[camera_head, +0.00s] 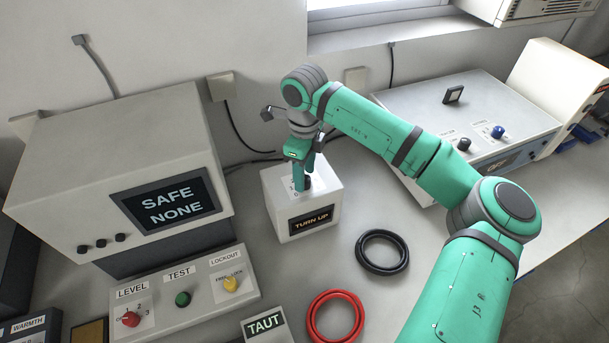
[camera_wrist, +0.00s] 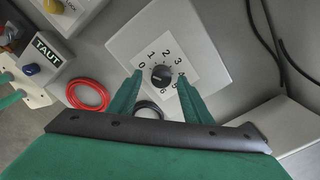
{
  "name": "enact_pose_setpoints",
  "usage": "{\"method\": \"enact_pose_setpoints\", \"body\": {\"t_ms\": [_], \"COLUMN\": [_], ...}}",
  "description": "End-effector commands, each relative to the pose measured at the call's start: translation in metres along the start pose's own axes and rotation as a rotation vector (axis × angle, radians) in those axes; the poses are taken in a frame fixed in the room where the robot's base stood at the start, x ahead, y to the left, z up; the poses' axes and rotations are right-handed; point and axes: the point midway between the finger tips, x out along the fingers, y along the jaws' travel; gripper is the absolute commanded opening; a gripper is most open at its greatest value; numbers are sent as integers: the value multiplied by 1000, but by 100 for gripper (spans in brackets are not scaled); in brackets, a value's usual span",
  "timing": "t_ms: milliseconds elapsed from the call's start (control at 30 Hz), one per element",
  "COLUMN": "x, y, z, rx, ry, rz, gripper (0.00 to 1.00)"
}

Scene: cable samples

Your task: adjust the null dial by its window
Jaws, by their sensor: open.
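The null dial is a dark round knob (camera_wrist: 161,75) on a white plate numbered 0 to 6, on top of a white box (camera_head: 270,190). Its pointer is too small to read surely. The box's front window (camera_head: 311,220) reads TURN UP in orange letters. My gripper (camera_head: 304,180) is pointing down over the box top, at the dial. In the wrist view my gripper (camera_wrist: 160,79) is open, with one green finger on either side of the knob. I cannot tell whether the fingers touch it. In the head view the gripper mostly hides the dial.
A monitor (camera_head: 60,180) reading SAFE NONE and a panel (camera_head: 250,284) with LEVEL, TEST and LOCKOUT controls stand at left. A black ring (camera_head: 382,270), a red ring (camera_head: 312,322) and a TAUT sign (camera_head: 265,324) lie in front. A grey instrument (camera_head: 400,100) stands right.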

Motion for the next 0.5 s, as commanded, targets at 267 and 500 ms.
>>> {"method": "enact_pose_setpoints", "body": {"t_ms": [267, 500], "x": [14, 14], "y": [0, 0], "z": [0, 0], "rx": [0, 0], "ry": [0, 0], "rz": [0, 0], "gripper": [45, 38]}}
